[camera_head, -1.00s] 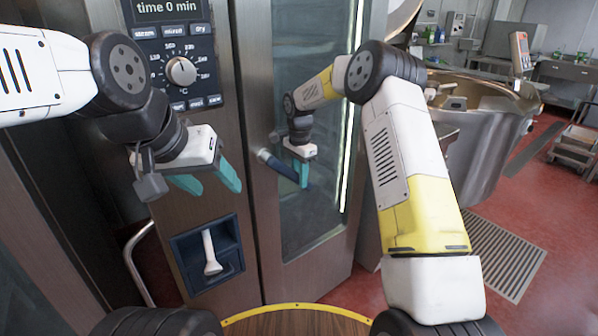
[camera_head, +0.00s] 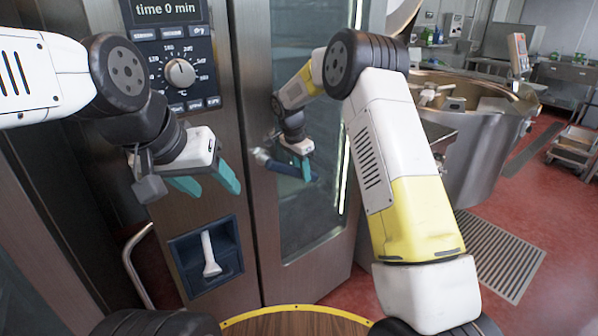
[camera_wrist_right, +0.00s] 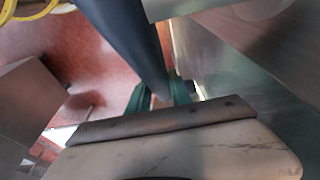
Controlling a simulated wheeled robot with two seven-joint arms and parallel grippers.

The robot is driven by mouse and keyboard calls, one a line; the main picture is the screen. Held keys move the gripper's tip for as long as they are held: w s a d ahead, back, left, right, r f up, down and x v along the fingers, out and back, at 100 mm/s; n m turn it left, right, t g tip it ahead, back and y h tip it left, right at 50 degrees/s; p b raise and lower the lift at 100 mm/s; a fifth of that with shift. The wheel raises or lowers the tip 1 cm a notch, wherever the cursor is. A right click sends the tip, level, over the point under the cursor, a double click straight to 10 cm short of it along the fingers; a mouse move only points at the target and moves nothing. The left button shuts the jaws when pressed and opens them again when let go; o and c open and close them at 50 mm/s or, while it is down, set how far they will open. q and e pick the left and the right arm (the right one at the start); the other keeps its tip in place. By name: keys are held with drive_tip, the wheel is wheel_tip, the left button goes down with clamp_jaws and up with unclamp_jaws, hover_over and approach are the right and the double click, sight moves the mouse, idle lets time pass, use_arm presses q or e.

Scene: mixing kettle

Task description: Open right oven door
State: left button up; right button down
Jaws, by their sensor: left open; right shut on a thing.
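The right oven door (camera_head: 310,225) is a tall metal frame with a dark glass pane and a bright vertical light strip. It looks closed or nearly so; I cannot tell whether there is a gap. Its dark blue bar handle (camera_head: 262,156) sticks out at mid height, partly hidden by my right gripper (camera_head: 305,170). That gripper is shut on the handle. In the right wrist view the handle (camera_wrist_right: 125,35) runs down between the teal fingers (camera_wrist_right: 155,98). My left gripper (camera_head: 207,182) is open and empty, in front of the oven's control column.
The control panel (camera_head: 178,70) has a round dial. A blue recess with a white lever (camera_head: 209,255) sits below it. A curved metal handle (camera_head: 133,265) is at left. A large mixing kettle (camera_head: 470,135) stands at right. Red floor (camera_head: 535,215) is open there.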

drive_tip(key=shift+w+d+r+t+h, duration=0.15)
drive_tip(key=shift+r+t+h, duration=0.3)
drive_tip(key=shift+r, duration=0.2)
drive_tip(key=shift+w+d+r+t+h, duration=0.15)
drive_tip(key=shift+r+t+h, duration=0.2)
drive_tip(key=shift+r+h, duration=0.25)
drive_tip(key=shift+w+d+r+t+h, duration=0.1)
drive_tip(key=shift+d+r+t+h, duration=0.05)
drive_tip(key=shift+r+t+h, duration=0.6)
drive_tip(key=shift+w+d+r+t+h, duration=0.1)
drive_tip(key=shift+r+t+h, duration=0.15)
drive_tip(key=shift+r+h, duration=0.45)
drive_tip(key=shift+r, duration=0.25)
